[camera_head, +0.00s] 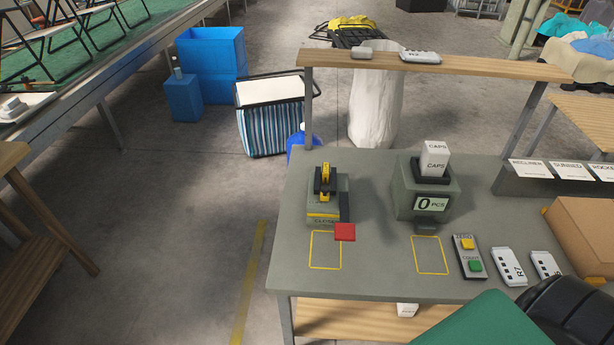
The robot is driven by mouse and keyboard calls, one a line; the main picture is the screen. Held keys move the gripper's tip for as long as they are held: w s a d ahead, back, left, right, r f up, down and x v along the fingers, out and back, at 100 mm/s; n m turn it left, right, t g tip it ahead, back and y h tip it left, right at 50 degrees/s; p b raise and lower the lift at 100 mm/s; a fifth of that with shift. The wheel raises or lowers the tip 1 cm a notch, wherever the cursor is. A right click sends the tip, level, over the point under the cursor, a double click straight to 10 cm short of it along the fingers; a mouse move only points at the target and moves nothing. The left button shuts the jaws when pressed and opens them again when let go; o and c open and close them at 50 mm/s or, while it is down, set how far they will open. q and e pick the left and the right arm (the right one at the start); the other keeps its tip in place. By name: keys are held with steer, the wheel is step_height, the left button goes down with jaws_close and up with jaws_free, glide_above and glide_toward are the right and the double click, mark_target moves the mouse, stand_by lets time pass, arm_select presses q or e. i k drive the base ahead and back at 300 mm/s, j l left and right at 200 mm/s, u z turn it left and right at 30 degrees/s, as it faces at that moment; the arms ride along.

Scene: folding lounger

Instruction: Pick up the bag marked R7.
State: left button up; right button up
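A flat white bag (509,266) with dark marks lies on the grey workbench, right of the button box. Its sideways lettering looks like R7, though it is small. A second, similar white bag (546,264) lies just to its right. Its lettering starts with R, the rest is unclear, and its lower part is hidden by a black rounded shape. Neither of my grippers shows in the head view.
A green surface (480,325) and black shape (570,310) cover the front right.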

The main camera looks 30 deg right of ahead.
mark_target(512, 274)
steer(key=z, duration=2.45)
steer(key=i+l+u, duration=0.1)
steer(key=i+l, duration=0.15)
steer(key=l, duration=0.15)
steer(key=i+l+u, duration=0.1)
steer(key=l, duration=0.3)
steer(key=i+l, duration=0.3)
steer(key=i+l+u, duration=0.05)
steer(key=l, duration=0.05)
